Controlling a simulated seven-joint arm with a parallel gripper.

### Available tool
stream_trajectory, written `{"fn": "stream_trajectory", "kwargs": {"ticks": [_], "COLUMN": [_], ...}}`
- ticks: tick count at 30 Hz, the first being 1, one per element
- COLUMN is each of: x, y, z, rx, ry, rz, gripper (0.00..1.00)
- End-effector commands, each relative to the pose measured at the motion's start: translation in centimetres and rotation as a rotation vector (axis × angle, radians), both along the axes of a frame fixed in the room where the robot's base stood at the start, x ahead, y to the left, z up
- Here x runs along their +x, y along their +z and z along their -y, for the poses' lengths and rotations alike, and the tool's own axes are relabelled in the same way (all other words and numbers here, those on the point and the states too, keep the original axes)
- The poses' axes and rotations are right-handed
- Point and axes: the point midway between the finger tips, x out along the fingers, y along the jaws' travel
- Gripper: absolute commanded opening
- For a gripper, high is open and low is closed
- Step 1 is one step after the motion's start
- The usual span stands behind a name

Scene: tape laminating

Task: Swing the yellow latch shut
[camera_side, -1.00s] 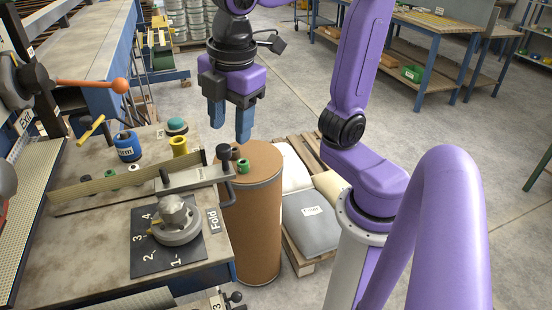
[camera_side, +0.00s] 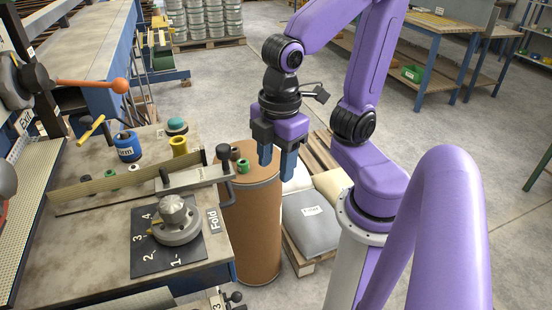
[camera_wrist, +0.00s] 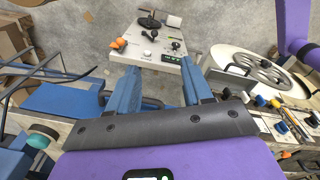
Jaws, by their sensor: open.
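A yellow bar-shaped handle (camera_side: 90,131), which looks like the latch, stands out at an angle near the back left of the workbench in the side view. I cannot tell for certain that it is the latch, or how far it is swung. I cannot make it out in the wrist view. My gripper (camera_side: 275,167) is open and empty, its blue fingers pointing down. In the side view it appears by the brown drum's right edge, well to the right of the yellow handle. Its fingers (camera_wrist: 160,78) also show spread in the wrist view.
The workbench (camera_side: 90,240) carries a long metal fence (camera_side: 110,185), a round clamp on a numbered black plate (camera_side: 150,262), a blue roll (camera_side: 127,146) and a yellow spool (camera_side: 179,146). An orange-knobbed lever (camera_side: 90,83) projects at left. The brown drum (camera_side: 255,225) stands beside the bench.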

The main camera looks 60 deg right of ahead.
Motion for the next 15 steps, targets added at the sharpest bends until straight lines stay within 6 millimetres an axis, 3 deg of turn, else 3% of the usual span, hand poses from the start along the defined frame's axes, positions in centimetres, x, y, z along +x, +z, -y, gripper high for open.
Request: {"fn": "stream_trajectory", "kwargs": {"ticks": [15], "x": [0.34], "y": [0.43], "z": [-0.21], "rx": [0.0], "ry": [-0.009], "rz": [-0.008], "gripper": [0.5]}}
